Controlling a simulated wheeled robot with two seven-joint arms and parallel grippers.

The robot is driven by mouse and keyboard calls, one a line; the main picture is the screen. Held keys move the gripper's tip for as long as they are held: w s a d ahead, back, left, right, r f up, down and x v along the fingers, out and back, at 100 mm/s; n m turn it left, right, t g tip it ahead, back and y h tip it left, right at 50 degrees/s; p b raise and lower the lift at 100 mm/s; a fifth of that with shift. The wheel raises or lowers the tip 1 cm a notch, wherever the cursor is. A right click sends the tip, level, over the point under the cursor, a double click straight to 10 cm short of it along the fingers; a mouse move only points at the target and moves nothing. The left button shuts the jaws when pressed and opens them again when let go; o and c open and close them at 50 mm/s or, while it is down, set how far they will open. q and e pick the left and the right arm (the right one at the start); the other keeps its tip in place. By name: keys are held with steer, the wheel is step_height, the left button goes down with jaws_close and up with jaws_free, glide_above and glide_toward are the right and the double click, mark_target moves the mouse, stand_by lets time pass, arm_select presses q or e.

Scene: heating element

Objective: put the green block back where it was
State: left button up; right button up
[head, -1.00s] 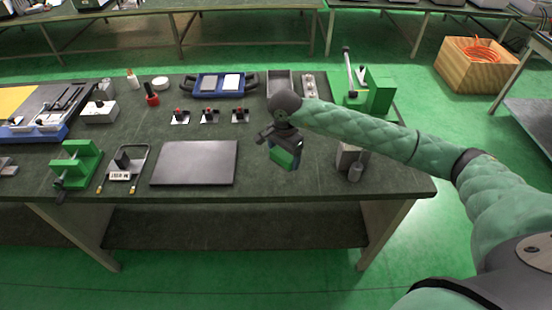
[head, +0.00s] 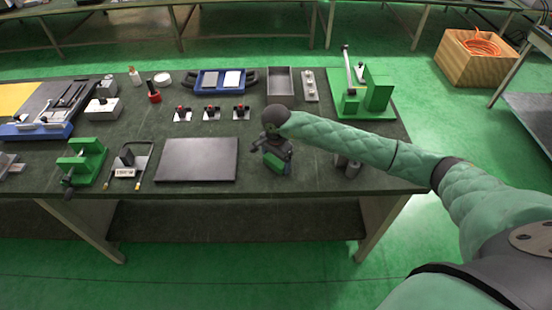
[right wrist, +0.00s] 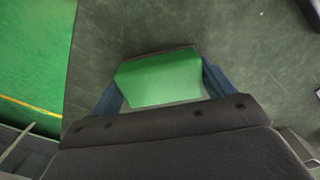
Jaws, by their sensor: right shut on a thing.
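The green block (head: 275,162) is held in my right gripper (head: 273,158) over the table, just right of a dark flat plate (head: 197,160). In the right wrist view the green block (right wrist: 162,80) sits between the two blue fingers of my right gripper (right wrist: 162,88), which is shut on it. The block's height above the table is hard to judge. My left gripper is not in view.
A green fixture with a lever (head: 376,90) stands at the back right. A green clamp (head: 84,160) is at the left. A grey cylinder (head: 352,168) stands partly behind my right forearm.

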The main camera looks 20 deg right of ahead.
steer(key=shift+f, duration=0.15)
steer(key=o, duration=0.9)
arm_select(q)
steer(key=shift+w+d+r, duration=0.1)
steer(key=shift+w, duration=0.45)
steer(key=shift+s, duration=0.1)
